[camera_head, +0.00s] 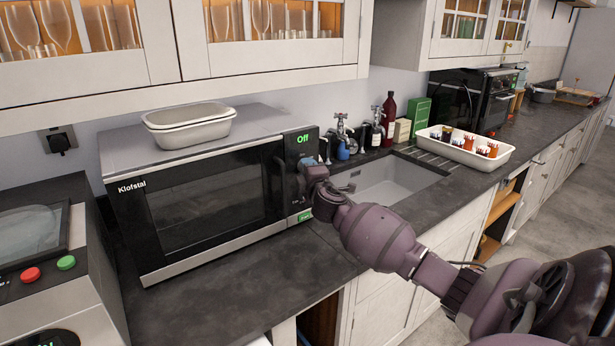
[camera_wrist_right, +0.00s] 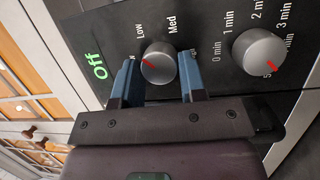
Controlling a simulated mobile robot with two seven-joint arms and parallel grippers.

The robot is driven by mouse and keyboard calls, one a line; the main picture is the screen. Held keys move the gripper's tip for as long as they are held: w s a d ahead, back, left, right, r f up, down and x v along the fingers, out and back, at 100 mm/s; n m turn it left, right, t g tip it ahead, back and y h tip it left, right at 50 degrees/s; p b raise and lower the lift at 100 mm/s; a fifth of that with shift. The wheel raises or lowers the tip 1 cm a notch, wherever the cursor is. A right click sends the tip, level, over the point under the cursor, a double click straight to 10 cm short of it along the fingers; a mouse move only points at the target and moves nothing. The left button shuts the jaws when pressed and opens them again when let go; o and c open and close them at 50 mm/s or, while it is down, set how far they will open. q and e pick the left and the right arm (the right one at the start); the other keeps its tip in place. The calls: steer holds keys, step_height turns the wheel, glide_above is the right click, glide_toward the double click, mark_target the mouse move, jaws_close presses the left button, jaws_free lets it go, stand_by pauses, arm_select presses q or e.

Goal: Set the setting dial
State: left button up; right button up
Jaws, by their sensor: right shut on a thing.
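The setting dial (camera_wrist_right: 158,66) is a round grey knob with a red mark, on the microwave's black panel, with "Low" and "Med" printed beside it. The red mark points towards the "Low" side. My right gripper (camera_wrist_right: 157,80) has its blue fingers on either side of this knob and is shut on it. In the head view my right gripper (camera_head: 304,172) is at the upper part of the microwave's (camera_head: 205,190) panel and hides the dial. The green display (camera_head: 303,138) reads "Off". My left gripper is not in view.
A second knob, the timer dial (camera_wrist_right: 259,53) with minute marks, sits close beside the held one. White dishes (camera_head: 190,128) lie on the microwave. A sink (camera_head: 385,182) with taps is to the right. Wall cabinets (camera_head: 270,55) hang above. The counter in front is clear.

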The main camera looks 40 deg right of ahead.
arm_select(q)
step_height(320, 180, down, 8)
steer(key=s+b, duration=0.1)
steer(key=b, duration=0.4)
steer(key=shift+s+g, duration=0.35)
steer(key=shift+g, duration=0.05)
arm_select(e)
steer(key=n+t, duration=0.1)
steer(key=n, duration=0.2)
steer(key=n+t+y, duration=0.1)
steer(key=n, duration=0.3)
steer(key=n+t, duration=0.1)
steer(key=n, duration=0.2)
steer(key=shift+d+f+n+y, duration=0.15)
steer(key=shift+f+n+y, duration=0.15)
steer(key=shift+y, duration=0.1)
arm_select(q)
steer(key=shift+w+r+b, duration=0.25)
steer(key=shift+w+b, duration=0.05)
arm_select(e)
steer(key=shift+r, duration=0.1)
steer(key=o, duration=0.9)
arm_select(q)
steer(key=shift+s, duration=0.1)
arm_select(e)
steer(key=shift+s, duration=0.1)
